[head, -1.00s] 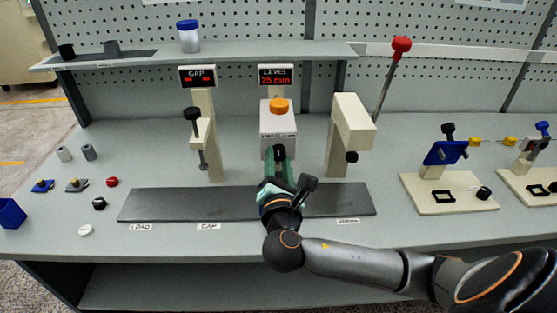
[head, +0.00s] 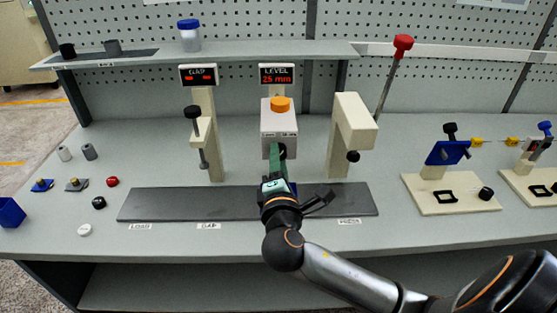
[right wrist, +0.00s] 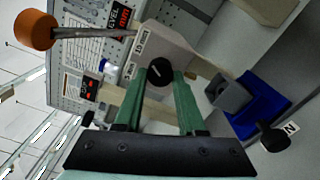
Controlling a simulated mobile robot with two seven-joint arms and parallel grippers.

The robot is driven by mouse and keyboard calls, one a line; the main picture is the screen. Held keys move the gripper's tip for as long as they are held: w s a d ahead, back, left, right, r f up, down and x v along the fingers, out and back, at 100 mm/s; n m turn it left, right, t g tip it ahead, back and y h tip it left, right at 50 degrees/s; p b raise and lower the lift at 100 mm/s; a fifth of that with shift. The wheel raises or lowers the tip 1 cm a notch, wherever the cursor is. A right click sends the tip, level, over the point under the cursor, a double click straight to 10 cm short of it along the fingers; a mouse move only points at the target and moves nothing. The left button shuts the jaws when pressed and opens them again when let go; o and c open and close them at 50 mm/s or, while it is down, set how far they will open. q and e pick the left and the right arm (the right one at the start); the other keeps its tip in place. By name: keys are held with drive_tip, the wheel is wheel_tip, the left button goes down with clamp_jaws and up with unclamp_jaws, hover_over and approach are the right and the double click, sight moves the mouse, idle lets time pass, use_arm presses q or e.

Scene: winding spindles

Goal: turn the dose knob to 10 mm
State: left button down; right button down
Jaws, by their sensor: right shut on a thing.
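The dose knob (right wrist: 159,72) is a small black disc with a white line, on the front of the light grey dispenser (head: 279,128). The dispenser has an orange cap (head: 280,104) on top. The level display (head: 276,74) above it reads 25 mm. My right gripper (right wrist: 161,76) has its green fingers at both sides of the knob and is shut on it. In the head view the fingers partly hide the knob. My left gripper is not in view.
A dark strip (head: 160,204) runs along the bench under my right arm. The gap post (head: 213,140) stands left of the dispenser and a cream press (head: 350,125) stands right. Small loose parts, including a red one (head: 112,182), lie at the left.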

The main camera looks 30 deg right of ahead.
idle(0.3)
drive_tip(key=c, duration=0.5)
unclamp_jaws()
